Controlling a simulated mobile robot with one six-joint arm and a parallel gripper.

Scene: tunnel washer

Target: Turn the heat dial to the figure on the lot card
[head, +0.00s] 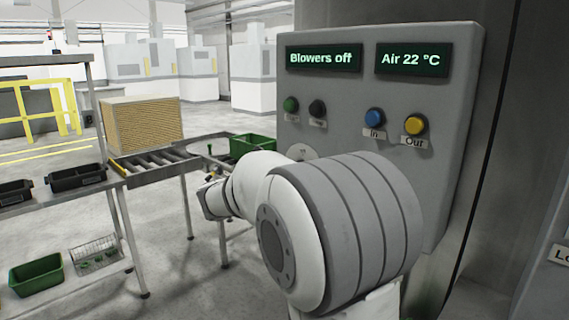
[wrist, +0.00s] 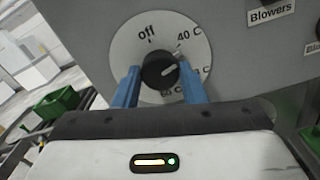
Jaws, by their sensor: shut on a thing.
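The heat dial is a black knob (wrist: 159,71) on a round white scale plate (wrist: 128,45). In the wrist view the plate reads "Off" at upper left and "40 C" at upper right; the marks lower right are partly hidden by a finger. A white mark on the knob points right and slightly up, below "40 C". My gripper (wrist: 159,82) has its two blue fingers shut on the knob, one on each side. In the head view my arm covers most of the plate (head: 301,151), and the fingers are hidden. I see no readable lot card.
The grey panel (head: 455,120) shows "Blowers off" (head: 323,58) and "Air 22 °C" (head: 412,59). Green (head: 290,104), black (head: 317,109), blue (head: 375,117) and yellow (head: 414,124) buttons sit above the dial. A roller conveyor (head: 165,161) and green crate (head: 250,146) stand left.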

